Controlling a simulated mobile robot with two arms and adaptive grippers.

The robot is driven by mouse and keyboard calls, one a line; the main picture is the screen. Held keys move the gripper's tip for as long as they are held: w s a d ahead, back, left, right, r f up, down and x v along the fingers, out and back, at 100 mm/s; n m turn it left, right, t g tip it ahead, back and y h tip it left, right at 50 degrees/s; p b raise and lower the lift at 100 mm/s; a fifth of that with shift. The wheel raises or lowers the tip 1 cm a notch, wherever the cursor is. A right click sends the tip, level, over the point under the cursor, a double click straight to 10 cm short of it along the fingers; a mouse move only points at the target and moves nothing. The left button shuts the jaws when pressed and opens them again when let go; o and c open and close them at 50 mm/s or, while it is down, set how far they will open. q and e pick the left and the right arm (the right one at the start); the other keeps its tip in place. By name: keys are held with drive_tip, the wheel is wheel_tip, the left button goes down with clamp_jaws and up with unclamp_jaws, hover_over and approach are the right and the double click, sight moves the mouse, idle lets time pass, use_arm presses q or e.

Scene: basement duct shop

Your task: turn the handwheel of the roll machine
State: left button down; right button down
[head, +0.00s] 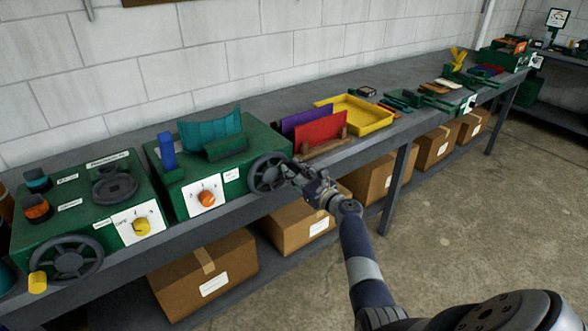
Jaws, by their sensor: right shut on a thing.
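The roll machine (228,178) is a green box with a curved teal sheet (210,130) on top and an orange knob on its front. Its dark handwheel (266,177) stands at the box's right end, over the bench's front edge. My right gripper (290,168) is at the right side of this handwheel, shut on it. The gripper covers that part, so I cannot tell whether it holds the rim or a handle. My left gripper is not in view.
A second green machine (82,213) at left has its own dark handwheel (66,258) with a yellow handle. Purple and red sheets (321,128) stand in a wooden rack right of the roll machine, before a yellow tray (372,121). Cardboard boxes (205,279) fill the lower shelf. The floor at right is clear.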

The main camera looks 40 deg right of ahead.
drive_tip(key=shift+f, duration=0.2)
idle(0.3)
drive_tip(key=c, duration=1.5)
unclamp_jaws()
drive_tip(key=shift+c, duration=0.2)
drive_tip(key=s, duration=1.2)
drive_tip(key=shift+d, duration=0.2)
